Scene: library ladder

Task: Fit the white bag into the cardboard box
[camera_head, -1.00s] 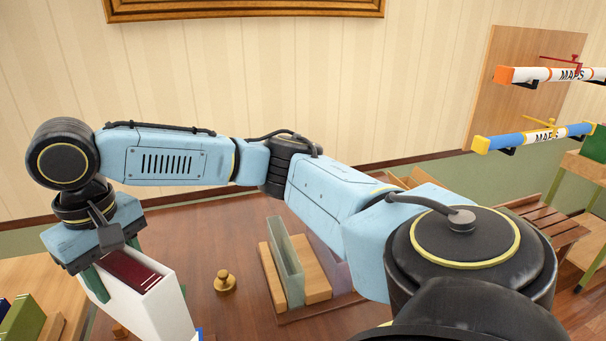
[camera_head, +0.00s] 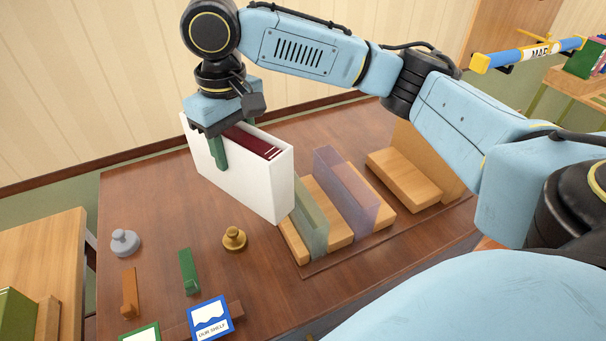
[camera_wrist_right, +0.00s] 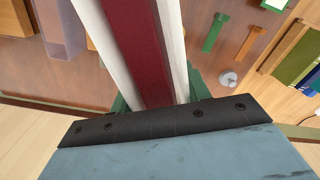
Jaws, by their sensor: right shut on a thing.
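I see no white bag and no cardboard box in these views. My right gripper (camera_head: 235,146) is shut on a white slipcase (camera_head: 250,185) with a dark red book (camera_head: 252,141) inside. Its green fingers lie on either side of the case, which is held above the table, its near end close to a wooden rack (camera_head: 343,240). The wrist view shows the red book (camera_wrist_right: 143,50) between the white walls (camera_wrist_right: 172,45). The case hides part of the table and the rack's left side. My left gripper is in neither view.
The rack has a green translucent divider (camera_head: 310,222) and a purple one (camera_head: 345,190). A brass knob weight (camera_head: 234,238), a grey one (camera_head: 125,242), a green piece (camera_head: 189,272) and a blue-framed "OUR SHELF" card (camera_head: 210,318) lie on the table. The table's left middle is mostly clear.

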